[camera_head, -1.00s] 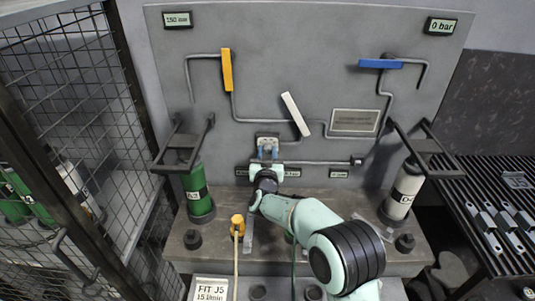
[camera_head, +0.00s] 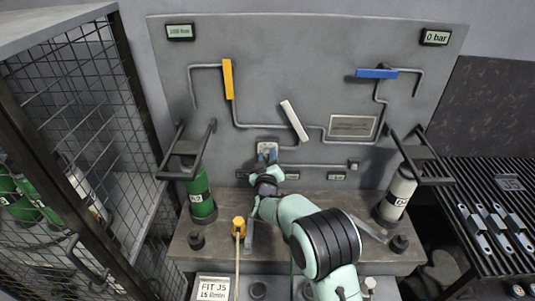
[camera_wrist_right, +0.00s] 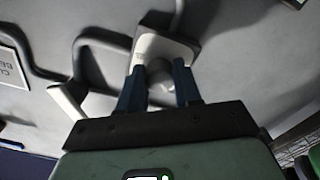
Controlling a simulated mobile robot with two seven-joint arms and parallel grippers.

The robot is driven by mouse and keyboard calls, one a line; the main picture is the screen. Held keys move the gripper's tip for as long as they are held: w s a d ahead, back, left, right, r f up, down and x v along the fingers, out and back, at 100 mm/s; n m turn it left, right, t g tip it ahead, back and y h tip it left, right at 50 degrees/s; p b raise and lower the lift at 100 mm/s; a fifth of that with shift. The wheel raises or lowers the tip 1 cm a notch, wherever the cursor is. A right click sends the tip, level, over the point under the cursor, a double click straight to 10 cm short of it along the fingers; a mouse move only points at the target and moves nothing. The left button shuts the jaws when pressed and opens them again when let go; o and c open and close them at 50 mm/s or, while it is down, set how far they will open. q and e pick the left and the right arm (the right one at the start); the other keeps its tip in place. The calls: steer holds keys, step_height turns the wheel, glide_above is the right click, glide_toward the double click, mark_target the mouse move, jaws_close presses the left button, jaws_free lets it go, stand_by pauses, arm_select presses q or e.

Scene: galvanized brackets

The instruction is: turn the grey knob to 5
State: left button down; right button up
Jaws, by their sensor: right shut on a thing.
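The grey knob (camera_wrist_right: 160,76) sits on a pale plate on the upright grey panel. In the right wrist view it lies between the two blue fingers of my right gripper (camera_wrist_right: 159,86), which is shut on it. In the head view the same plate (camera_head: 267,146) shows low in the middle of the panel, and my right gripper (camera_head: 267,156) reaches it from below and hides most of the knob. I cannot read any number or pointer on the knob. My left gripper is not in view.
On the panel (camera_head: 300,70) are a yellow lever (camera_head: 228,79), a white lever (camera_head: 294,120), a blue lever (camera_head: 376,73) and pipes. A green cylinder (camera_head: 200,195) and a white cylinder (camera_head: 397,190) flank my arm. A mesh cage (camera_head: 70,130) stands at left.

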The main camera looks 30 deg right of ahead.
steer(key=shift+n+p, duration=0.4)
steer(key=shift+n, duration=0.4)
steer(key=shift+f, duration=0.1)
steer(key=o, duration=1)
steer(key=shift+o, duration=0.2)
steer(key=b+v, duration=0.1)
steer(key=v, duration=1.2)
steer(key=shift+s+b, duration=0.3)
steer(key=shift+b, duration=0.1)
